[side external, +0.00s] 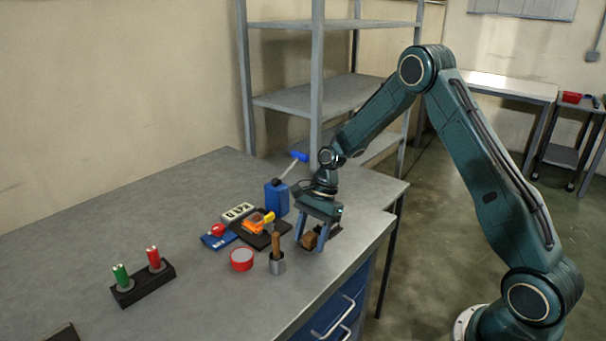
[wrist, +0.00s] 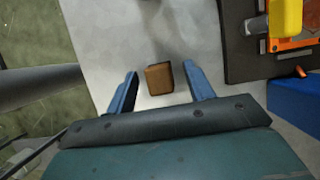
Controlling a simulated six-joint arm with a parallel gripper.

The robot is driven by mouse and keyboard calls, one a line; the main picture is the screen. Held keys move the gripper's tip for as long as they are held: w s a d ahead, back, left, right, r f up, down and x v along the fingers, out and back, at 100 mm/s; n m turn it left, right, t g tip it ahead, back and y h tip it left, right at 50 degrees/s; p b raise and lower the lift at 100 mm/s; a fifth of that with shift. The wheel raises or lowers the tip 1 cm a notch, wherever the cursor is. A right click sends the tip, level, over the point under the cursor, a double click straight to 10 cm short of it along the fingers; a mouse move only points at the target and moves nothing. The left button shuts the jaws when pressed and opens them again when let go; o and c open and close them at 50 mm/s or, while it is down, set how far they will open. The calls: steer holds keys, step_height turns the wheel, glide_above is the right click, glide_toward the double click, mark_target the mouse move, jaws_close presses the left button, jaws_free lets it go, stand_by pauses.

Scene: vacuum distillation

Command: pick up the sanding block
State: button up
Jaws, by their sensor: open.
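The sanding block (side external: 309,240) is a small brown block on the grey table near its right edge. In the wrist view the sanding block (wrist: 159,79) lies between my two blue fingers, with a gap on each side. My gripper (side external: 312,238) points down over it and is open; in the wrist view my gripper (wrist: 163,85) holds nothing. In the side view a finger partly covers the block's surroundings.
The table's front right edge (side external: 366,250) is near.

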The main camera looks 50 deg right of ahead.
mark_target(310, 234)
steer(key=shift+c, duration=0.2)
steer(key=c, duration=1)
steer(key=shift+r, duration=0.1)
steer(key=shift+c, duration=0.2)
step_height(310, 234, up, 20)
stand_by(0.3)
steer(key=o, duration=0.4)
steer(key=shift+c, duration=1.4)
steer(key=shift+w, duration=0.1)
